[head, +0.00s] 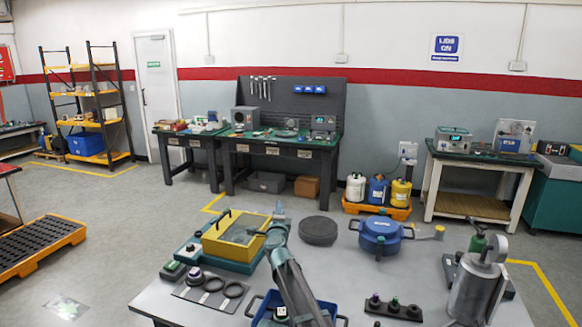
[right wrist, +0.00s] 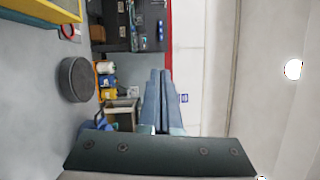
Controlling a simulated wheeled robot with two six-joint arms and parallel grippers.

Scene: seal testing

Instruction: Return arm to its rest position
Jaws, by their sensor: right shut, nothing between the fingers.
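My right arm reaches up over the grey table (head: 365,290) from the bottom middle of the head view. Its gripper (head: 279,209) is raised beside the right edge of the yellow box with a clear lid (head: 225,249). In the right wrist view the two blue-grey fingers (right wrist: 160,98) lie together, shut and empty, pointing out across the room. My left gripper does not show in either view.
A dark round disc (head: 318,232) and a blue lidded pot (head: 380,238) stand right of the gripper. A blue bin (head: 262,303) sits partly behind my arm. A grey metal cylinder (head: 471,292) and a black knob rack (head: 393,309) stand at the right front.

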